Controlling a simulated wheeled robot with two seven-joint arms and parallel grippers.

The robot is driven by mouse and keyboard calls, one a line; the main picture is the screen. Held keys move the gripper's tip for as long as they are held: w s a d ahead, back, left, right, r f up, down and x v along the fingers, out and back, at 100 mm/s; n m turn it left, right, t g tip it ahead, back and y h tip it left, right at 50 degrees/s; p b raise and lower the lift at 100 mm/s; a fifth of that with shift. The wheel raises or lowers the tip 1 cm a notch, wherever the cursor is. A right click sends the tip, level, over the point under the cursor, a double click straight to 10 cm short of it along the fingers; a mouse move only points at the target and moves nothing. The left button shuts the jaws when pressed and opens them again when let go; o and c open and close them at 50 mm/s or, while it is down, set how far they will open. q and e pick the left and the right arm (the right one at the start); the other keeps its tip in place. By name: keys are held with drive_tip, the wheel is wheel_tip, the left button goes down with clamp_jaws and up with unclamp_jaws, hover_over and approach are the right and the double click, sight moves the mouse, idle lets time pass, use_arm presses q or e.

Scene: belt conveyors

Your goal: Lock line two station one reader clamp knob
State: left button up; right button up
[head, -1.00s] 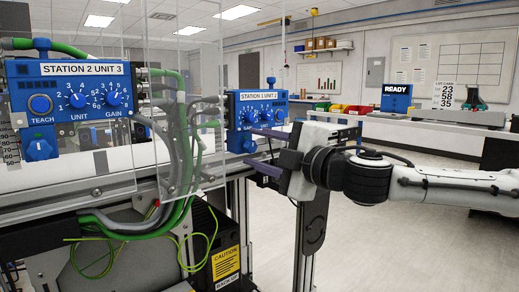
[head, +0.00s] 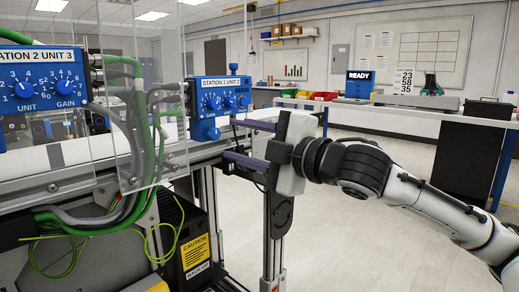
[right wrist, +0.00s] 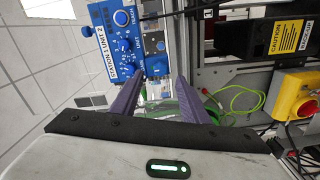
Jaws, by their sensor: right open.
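The blue reader box labelled station 1 unit 2 (head: 221,84) stands on the rail at the middle of the head view, with dials on its face. A blue knob (head: 212,134) shows below its face; I cannot tell whether it is the clamp knob or how it is turned. The box also shows on its side in the right wrist view (right wrist: 108,41), with another blue knob (right wrist: 87,31) at its left edge. My right gripper (head: 231,140) is open and empty, its purple fingers apart, just right of the lower knob and not visibly touching it. My left gripper is out of view.
The station 2 unit 3 box (head: 38,85) is at the left. Clear panels (head: 152,60) and green and grey cables (head: 135,110) stand between the boxes. A caution-marked unit (head: 194,245) sits below the rail.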

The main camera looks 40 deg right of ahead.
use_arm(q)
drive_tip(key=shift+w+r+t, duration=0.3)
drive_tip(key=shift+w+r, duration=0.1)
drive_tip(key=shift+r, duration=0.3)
use_arm(e)
drive_tip(key=s, duration=0.5)
drive_tip(key=shift+d, duration=0.2)
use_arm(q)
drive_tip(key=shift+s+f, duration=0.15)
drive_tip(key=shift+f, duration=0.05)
use_arm(e)
drive_tip(key=shift+w, duration=0.1)
